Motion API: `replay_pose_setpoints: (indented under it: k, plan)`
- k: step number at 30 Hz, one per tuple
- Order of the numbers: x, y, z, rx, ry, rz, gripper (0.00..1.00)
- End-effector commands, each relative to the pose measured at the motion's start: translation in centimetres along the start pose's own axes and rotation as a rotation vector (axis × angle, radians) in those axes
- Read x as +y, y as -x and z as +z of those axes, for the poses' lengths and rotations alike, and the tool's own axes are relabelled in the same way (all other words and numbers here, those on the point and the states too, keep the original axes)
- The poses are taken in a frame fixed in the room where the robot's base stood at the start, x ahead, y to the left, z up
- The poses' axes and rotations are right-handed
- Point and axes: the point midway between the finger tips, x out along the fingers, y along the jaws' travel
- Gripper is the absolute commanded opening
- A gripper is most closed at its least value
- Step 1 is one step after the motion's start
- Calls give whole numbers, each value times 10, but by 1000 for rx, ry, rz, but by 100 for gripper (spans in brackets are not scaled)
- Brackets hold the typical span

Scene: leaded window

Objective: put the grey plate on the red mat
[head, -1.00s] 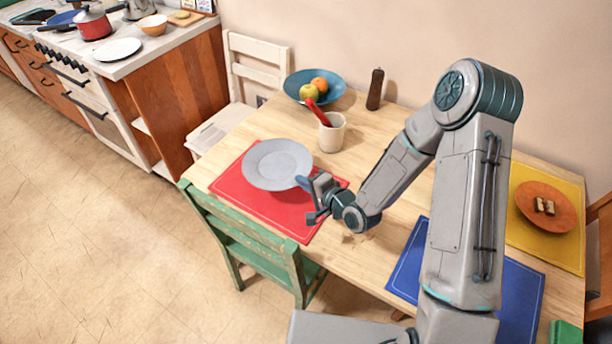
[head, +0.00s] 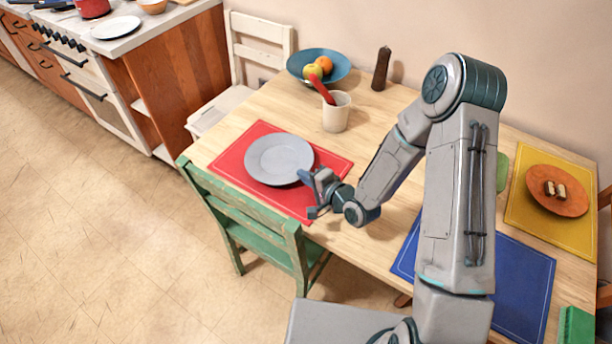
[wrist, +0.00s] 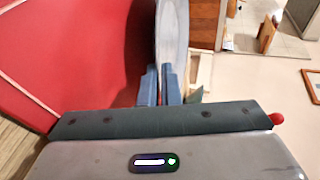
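The grey plate (head: 279,159) is over the red mat (head: 240,160), within its outline in the head view. My gripper (head: 306,180) is at the plate's near right rim and shut on it. In the wrist view the plate (wrist: 172,35) shows nearly edge-on, with its rim between the two blue fingers (wrist: 159,88). The red mat (wrist: 60,60) fills the left of that view, with a dark shadow beside the plate. I cannot tell whether the plate touches the mat or is slightly above it.
A cream mug (head: 336,113) with a red-handled item, a blue fruit bowl (head: 319,65) and a pepper mill (head: 381,68) stand behind the mat. A green chair (head: 250,235) is at the near edge. A blue mat (head: 525,285) and yellow mat (head: 550,225) are to the right.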

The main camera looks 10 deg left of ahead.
Motion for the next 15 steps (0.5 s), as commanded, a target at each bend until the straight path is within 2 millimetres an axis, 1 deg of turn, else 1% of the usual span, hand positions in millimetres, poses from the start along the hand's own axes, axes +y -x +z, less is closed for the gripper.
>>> replay_pose_setpoints:
  k: [5, 15]
  plan:
    - [-1, 0, 0, 0, 1, -3, 0]
    - [6, -2, 0, 0, 1, -2, 0]
